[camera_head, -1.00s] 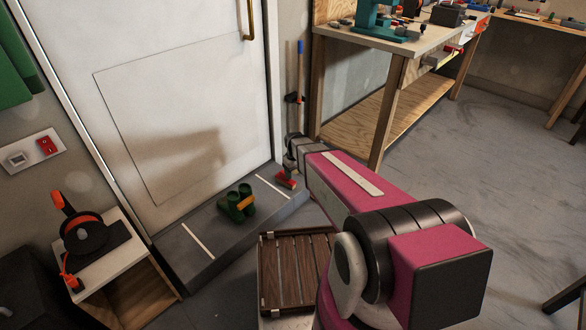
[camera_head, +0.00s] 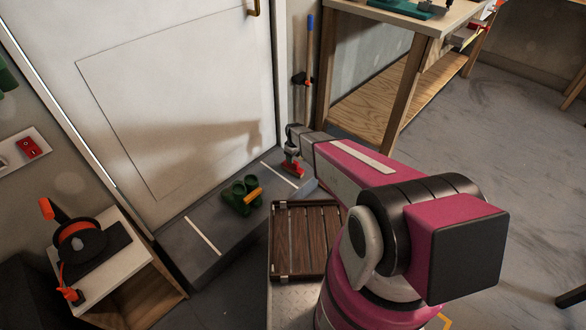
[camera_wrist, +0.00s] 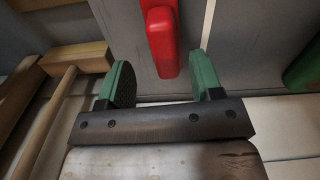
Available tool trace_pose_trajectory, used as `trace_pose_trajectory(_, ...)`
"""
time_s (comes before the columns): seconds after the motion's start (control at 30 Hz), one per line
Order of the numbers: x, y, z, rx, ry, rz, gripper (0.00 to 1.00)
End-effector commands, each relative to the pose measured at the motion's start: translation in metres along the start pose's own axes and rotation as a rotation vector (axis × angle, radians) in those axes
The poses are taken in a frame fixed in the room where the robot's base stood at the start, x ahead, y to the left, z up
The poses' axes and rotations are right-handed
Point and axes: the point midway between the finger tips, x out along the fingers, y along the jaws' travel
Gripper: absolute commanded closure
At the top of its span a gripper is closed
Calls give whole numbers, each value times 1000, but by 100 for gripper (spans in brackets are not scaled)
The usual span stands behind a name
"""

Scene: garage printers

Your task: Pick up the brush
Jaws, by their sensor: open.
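The red object, seemingly the brush (camera_head: 293,170), lies at the far right end of the grey step by the door. In the wrist view its rounded red end (camera_wrist: 162,45) points toward my gripper (camera_wrist: 163,82), centred between the two green finger pads. The fingers are apart, with visible gaps on both sides of the red part. In the head view my gripper (camera_head: 291,152) is just above and beside the brush, partly hidden by my arm. The brush's far end is cut off in the wrist view.
A green object with a yellow part (camera_head: 241,195) sits left on the grey step (camera_head: 205,232). A broom-like pole (camera_head: 308,60) stands in the corner near the workbench leg (camera_head: 409,95). A slatted wooden crate (camera_head: 273,245) is in front. The door (camera_head: 170,100) is behind.

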Motion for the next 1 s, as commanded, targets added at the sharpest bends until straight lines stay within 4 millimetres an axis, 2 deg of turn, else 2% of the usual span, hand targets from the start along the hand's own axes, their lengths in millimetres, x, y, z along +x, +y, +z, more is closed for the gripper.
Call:
trace_pose_trajectory(0.17,15,-2,-1,0,-1,-1,40)
trace_pose_trajectory(0.4,48,-4,-2,1,-1,-1,40)
trace_pose_trajectory(0.67,51,-5,-2,1,0,0,40)
trace_pose_trajectory(0.83,50,-5,-1,1,0,0,92)
trace_pose_trajectory(0.87,50,-5,-1,1,0,0,97)
trace_pose_trajectory(1.0,50,-5,-1,1,0,0,97)
